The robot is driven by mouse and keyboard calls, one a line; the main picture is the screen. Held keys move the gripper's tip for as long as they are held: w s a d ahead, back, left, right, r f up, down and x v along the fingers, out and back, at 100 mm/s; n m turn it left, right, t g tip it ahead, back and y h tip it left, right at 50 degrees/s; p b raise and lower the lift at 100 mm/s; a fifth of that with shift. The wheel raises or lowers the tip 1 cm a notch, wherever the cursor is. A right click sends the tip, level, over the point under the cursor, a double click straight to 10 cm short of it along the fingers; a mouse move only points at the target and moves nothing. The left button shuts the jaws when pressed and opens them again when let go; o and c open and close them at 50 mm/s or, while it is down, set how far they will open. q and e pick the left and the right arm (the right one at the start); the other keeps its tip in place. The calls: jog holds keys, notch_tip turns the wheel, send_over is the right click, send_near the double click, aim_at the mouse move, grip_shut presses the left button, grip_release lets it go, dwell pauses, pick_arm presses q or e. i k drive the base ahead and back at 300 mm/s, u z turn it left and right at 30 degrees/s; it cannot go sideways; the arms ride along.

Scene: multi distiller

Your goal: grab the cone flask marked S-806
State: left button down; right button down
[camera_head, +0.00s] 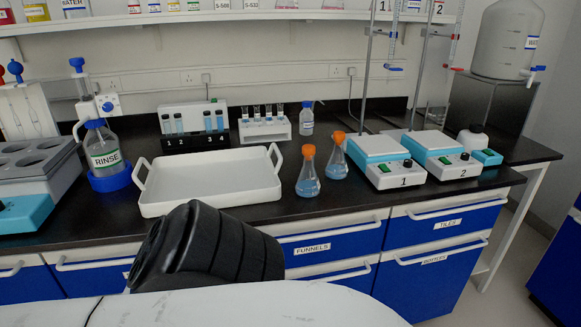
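Two cone flasks with orange caps and blue liquid stand upright on the black bench, right of the white tray. The nearer flask (308,183) is at the left and the farther flask (337,164) is just behind it to the right. I cannot read a marking on either, so I cannot tell which one is S-806. Neither of my grippers shows.
A white tray (215,199) with raised handles stands left of the flasks. Two stirrer units, marked 1 (398,178) and 2 (452,166), stand to the right. A test tube rack (265,129) and small bottle (306,120) are behind. A RINSE bottle (104,152) is at left.

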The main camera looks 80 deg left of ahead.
aim_at(307, 184)
jog(key=u, duration=0.6)
jog(key=i, duration=1.55)
jog(key=u, duration=2.4)
